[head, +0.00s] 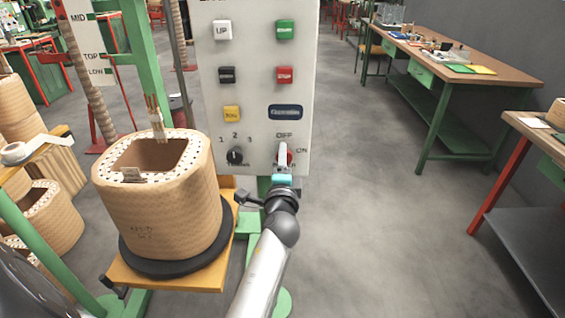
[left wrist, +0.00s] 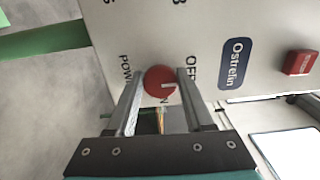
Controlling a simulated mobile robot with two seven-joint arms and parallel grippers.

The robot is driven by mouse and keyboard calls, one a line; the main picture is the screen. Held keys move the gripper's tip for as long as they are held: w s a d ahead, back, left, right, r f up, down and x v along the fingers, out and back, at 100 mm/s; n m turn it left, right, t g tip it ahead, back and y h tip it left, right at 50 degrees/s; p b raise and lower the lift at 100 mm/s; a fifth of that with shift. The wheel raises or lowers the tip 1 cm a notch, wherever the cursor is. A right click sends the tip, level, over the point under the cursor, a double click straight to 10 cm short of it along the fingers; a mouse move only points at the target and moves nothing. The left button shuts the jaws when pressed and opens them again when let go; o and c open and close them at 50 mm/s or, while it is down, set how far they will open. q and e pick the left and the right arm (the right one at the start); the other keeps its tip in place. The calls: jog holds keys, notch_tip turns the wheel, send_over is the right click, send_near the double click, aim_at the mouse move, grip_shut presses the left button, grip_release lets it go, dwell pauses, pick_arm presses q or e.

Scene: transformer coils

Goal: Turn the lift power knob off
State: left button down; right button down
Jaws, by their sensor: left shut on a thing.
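The lift power knob is a round red knob (left wrist: 158,80) on a light control panel (head: 264,110). It shows in the left wrist view between my two fingers, with a pale mark on its face. In the head view the knob (head: 291,156) is mostly hidden behind my left gripper (head: 285,163). The label OFF stands above it there, ON to its right, and the label below is partly hidden. My left gripper is shut on the knob, one finger on each side. My right gripper is not in view.
The panel also has several push buttons, such as a red one (head: 285,75), and a black rotary knob (head: 236,156). A large wrapped coil (head: 160,205) stands close to the left of my arm. Workbenches (head: 450,75) are at the right, with open floor between.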

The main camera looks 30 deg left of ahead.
pick_arm(q)
jog(key=shift+n, duration=0.3)
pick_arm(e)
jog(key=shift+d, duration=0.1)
pick_arm(q)
jog(key=shift+c, duration=1.4)
grip_release()
